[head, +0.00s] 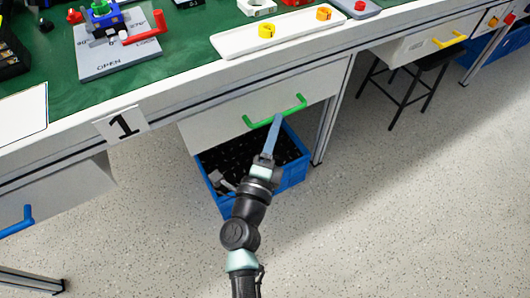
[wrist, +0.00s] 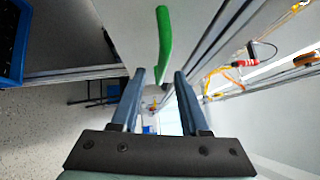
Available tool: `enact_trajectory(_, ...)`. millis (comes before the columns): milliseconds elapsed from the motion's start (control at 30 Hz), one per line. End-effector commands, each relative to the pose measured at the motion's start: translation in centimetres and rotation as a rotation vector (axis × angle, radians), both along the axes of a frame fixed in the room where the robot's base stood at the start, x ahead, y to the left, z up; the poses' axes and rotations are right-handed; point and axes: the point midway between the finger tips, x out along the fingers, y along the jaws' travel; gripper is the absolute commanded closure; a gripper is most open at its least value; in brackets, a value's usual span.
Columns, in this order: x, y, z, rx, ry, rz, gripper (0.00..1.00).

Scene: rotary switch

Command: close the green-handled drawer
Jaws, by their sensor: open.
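The green handle (head: 276,112) is a bar on the white front of the drawer (head: 215,128) under the workbench. How far the drawer stands out is hard to tell. My gripper (head: 277,120) is at the right part of the handle in the head view, its fingers overlapping it in the picture; contact cannot be told. In the wrist view, my gripper (wrist: 160,73) is open with a gap between its two fingers. The green handle (wrist: 164,38) shows beyond the fingertips, its lower end in line with the gap. Nothing is seen held.
A blue crate (head: 298,176) stands on the floor under the drawer, behind my arm. A table leg (head: 332,118) is to its right. Drawers with a blue handle (head: 17,222) and a yellow handle (head: 449,40) are on either side. A black stool (head: 407,88) stands right.

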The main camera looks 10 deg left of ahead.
Motion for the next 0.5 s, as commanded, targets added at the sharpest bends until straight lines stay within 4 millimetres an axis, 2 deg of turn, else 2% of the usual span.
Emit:
enact_trajectory(33, -1.3, 0.2, 0.0, -0.002, 0.004, 0.003, 0.55)
enact_trajectory(233, -5.2, 0.9, -0.6, -0.002, 0.003, 0.002, 0.55)
enact_trajectory(400, -7.4, 1.3, -0.9, -0.001, 0.002, 0.002, 0.55)
enact_trajectory(500, -8.1, 1.4, -1.0, 0.0, 0.001, 0.001, 0.55)
